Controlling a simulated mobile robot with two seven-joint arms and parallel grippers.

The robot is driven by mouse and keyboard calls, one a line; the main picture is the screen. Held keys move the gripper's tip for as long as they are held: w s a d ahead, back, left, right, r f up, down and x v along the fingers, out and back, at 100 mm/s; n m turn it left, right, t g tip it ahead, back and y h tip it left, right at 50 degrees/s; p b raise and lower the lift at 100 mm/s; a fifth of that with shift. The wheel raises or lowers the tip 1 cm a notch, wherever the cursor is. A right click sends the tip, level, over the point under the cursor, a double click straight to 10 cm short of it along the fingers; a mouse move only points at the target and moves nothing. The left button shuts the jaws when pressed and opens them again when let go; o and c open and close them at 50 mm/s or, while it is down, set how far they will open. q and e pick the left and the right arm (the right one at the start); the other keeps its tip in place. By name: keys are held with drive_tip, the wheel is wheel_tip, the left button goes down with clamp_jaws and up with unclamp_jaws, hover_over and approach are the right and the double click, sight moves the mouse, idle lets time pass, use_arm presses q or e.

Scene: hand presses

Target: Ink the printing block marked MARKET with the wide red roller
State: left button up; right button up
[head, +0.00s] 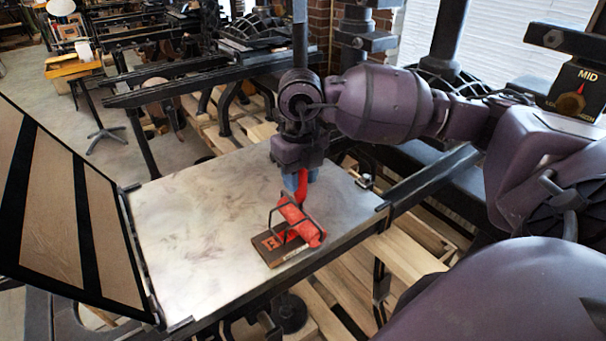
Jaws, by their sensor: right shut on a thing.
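The red roller (303,222) with its dark wire frame is in the head view, low on the press bed (190,222). My right gripper (300,186) is shut on the roller's red handle from above. The roller lies over the right part of a small brown printing block (268,243), apparently touching it. The block lies flat near the bed's front edge. Red marks show on its top, but I cannot read any word on it. My left gripper is not in view.
A hinged frame (62,205) with dark bars stands tilted at the bed's left edge. Dark press rails (430,190) and pale wooden boards (407,257) lie to the right. The bed's left and middle are clear. A dial marked MID (575,90) is at upper right.

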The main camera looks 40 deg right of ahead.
drive_tip(key=shift+w+a+b, duration=0.15)
drive_tip(key=shift+a+b, duration=0.5)
drive_tip(key=shift+a, duration=2.05)
drive_tip(key=shift+s+d+f+b, duration=0.1)
drive_tip(key=shift+d+b, duration=0.15)
drive_tip(key=shift+d, duration=1.4)
drive_tip(key=shift+s+d+b, duration=0.1)
drive_tip(key=shift+d+b, duration=0.15)
drive_tip(key=shift+d, duration=1.4)
drive_tip(key=a, duration=1)
drive_tip(key=shift+w+a+b, duration=0.15)
drive_tip(key=shift+w+b, duration=0.15)
drive_tip(key=shift+r+p, duration=1.4)
drive_tip(key=shift+r, duration=1.15)
